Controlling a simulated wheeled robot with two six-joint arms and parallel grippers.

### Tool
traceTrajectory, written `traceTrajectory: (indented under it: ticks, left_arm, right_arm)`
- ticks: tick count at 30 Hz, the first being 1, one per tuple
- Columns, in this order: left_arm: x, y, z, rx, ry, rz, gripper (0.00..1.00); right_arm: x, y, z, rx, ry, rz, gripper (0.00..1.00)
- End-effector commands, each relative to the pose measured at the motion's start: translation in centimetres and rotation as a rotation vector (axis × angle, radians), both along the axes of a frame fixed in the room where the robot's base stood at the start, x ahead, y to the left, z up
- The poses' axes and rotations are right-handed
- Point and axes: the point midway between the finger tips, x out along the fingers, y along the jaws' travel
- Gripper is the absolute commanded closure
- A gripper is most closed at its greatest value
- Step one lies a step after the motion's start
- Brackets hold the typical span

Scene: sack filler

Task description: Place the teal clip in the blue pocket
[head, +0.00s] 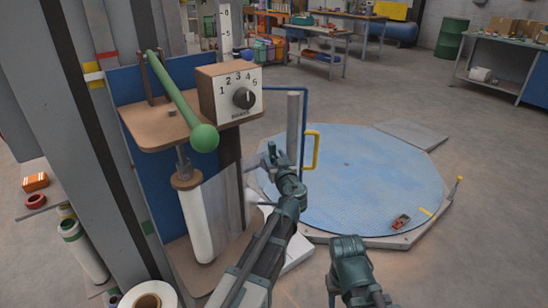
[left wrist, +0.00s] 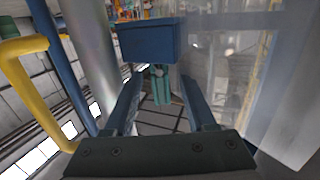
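My left gripper (head: 268,157) reaches forward beside the filler post in the head view. In the left wrist view its two fingers (left wrist: 161,90) stand apart, with a gap on each side of the teal clip (left wrist: 158,86). The clip appears between or just beyond the fingertips, and I see no finger touching it. A blue box shape that looks like the blue pocket (left wrist: 150,42) is close to the clip's upper end in that picture. I cannot tell whether the clip is inside it or only in front of it. My right arm shows at the bottom of the head view, without clear fingers.
A grey post (head: 292,125), a blue bar (head: 304,135) and a yellow handle (head: 312,151) stand close to my left gripper. The dial box (head: 231,92) and green lever (head: 180,100) are on the left. The round blue platform (head: 370,185) is mostly clear.

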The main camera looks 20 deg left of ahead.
Motion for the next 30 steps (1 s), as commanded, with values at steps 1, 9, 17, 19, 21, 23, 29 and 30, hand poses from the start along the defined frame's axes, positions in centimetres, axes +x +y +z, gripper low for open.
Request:
traceTrajectory:
  ticks: [1,9,17,19,21,23,29,30]
  left_arm:
    - [0.0,0.0,0.0,0.0,0.0,0.0,0.44]
    - [-1.1,-0.5,0.3,0.0,0.0,-0.001,0.44]
    - [-5.9,-3.1,0.6,0.0,0.0,-0.003,0.44]
    - [-7.0,-3.8,0.7,0.0,0.0,-0.003,0.44]
    - [-8.0,-4.4,0.7,0.0,0.0,-0.002,0.44]
    - [-8.8,-4.8,0.8,0.0,0.0,-0.003,0.44]
    - [-10.2,-5.8,0.8,0.0,0.0,-0.002,0.44]
    - [-10.3,-5.8,0.8,0.0,0.0,-0.001,0.44]
  right_arm:
    - [0.0,0.0,0.0,0.0,0.0,0.0,0.5]
    - [0.0,0.0,0.3,0.0,0.0,0.0,0.5]
    - [0.0,0.0,0.6,0.0,0.0,0.0,0.5]
    - [0.0,0.0,0.7,0.0,0.0,0.0,0.5]
    - [0.0,0.0,0.7,0.0,0.0,0.0,0.5]
    - [0.0,0.0,0.8,0.0,0.0,0.0,0.5]
    - [0.0,0.0,0.8,0.0,0.0,0.0,0.5]
    - [0.0,0.0,0.8,0.0,0.0,0.0,0.5]
